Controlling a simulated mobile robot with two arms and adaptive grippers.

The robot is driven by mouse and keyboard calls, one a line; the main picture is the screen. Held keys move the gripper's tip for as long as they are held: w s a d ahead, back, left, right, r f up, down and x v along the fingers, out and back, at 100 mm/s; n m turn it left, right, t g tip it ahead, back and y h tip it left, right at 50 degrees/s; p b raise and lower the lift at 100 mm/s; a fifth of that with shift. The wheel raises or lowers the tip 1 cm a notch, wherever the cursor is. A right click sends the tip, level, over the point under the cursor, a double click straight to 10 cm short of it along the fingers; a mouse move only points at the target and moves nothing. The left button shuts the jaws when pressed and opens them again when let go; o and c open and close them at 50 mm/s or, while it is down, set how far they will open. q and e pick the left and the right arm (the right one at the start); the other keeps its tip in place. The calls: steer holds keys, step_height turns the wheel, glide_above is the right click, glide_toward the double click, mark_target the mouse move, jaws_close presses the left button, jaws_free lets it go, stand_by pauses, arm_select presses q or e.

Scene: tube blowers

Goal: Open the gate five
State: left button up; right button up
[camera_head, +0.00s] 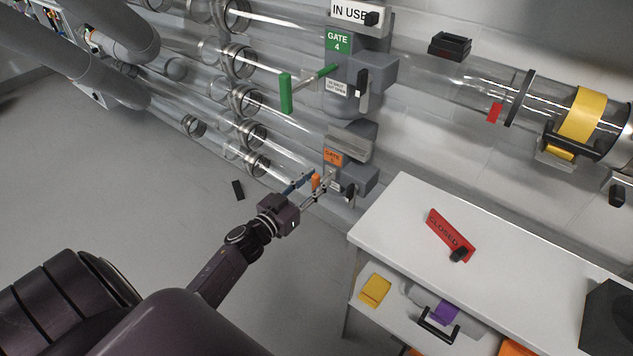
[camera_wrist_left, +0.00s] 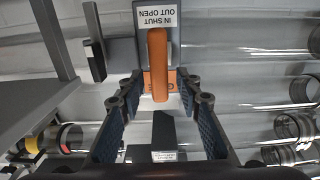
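The lower gate unit is a grey box with an orange label (camera_head: 333,157) whose number is too small to read. Its orange handle (camera_head: 315,183) sticks out toward my left gripper (camera_head: 310,186). In the left wrist view the handle (camera_wrist_left: 158,62) points at the gap between the open fingers (camera_wrist_left: 158,95), with a sign reading "IN SHUT OUT OPEN" (camera_wrist_left: 157,17) at its base. The fingers stand on either side, with no clear contact. My right gripper is not in view.
Gate 4, with its green handle (camera_head: 287,93), is directly above. Clear tubes (camera_head: 220,55) run along the wall. A white table (camera_head: 400,215) with a red "CLOSED" sign (camera_head: 450,234) stands close on the right. A small black piece (camera_head: 238,190) lies on open floor at left.

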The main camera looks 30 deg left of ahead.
arm_select(q)
steer(key=shift+w, duration=0.2)
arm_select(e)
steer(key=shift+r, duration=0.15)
arm_select(q)
steer(key=shift+c, duration=0.4)
jaws_close()
steer(key=shift+s, duration=0.15)
steer(key=s+p, duration=0.3)
steer(key=s, duration=0.5)
steer(key=shift+s+a+p, duration=0.3)
steer(key=shift+s, duration=0.05)
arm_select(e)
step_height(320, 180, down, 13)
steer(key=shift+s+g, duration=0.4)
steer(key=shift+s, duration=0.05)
arm_select(q)
steer(key=shift+o, duration=0.4)
jaws_free()
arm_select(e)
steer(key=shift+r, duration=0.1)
